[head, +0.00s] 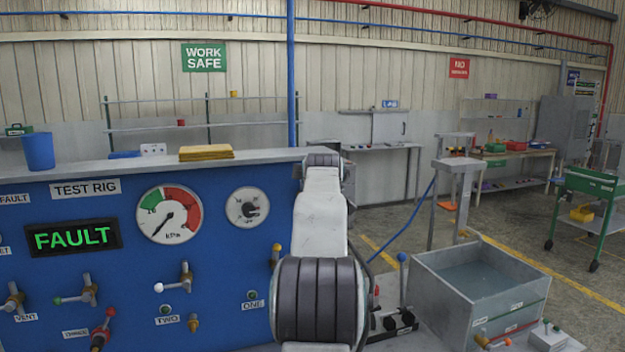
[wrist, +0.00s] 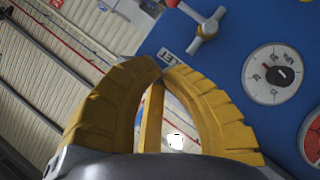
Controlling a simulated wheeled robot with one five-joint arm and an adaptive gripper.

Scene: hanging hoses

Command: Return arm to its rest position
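My arm (head: 320,215) reaches forward from the bottom middle of the head view, past the right end of the blue test rig panel. Its far end hides my gripper there. In the wrist view my gripper (wrist: 161,70) has yellow fingers whose tips meet, with nothing visible held between them. A small white patch shows through the gap behind the fingertips; I cannot tell what it is. The wrist view is tilted.
The blue test rig (head: 110,290) fills the left, with a lit FAULT display (head: 72,237), gauges and valve handles. A valve (wrist: 207,28) and dial (wrist: 273,74) lie beyond my fingers. A grey water tank (head: 480,290) stands right.

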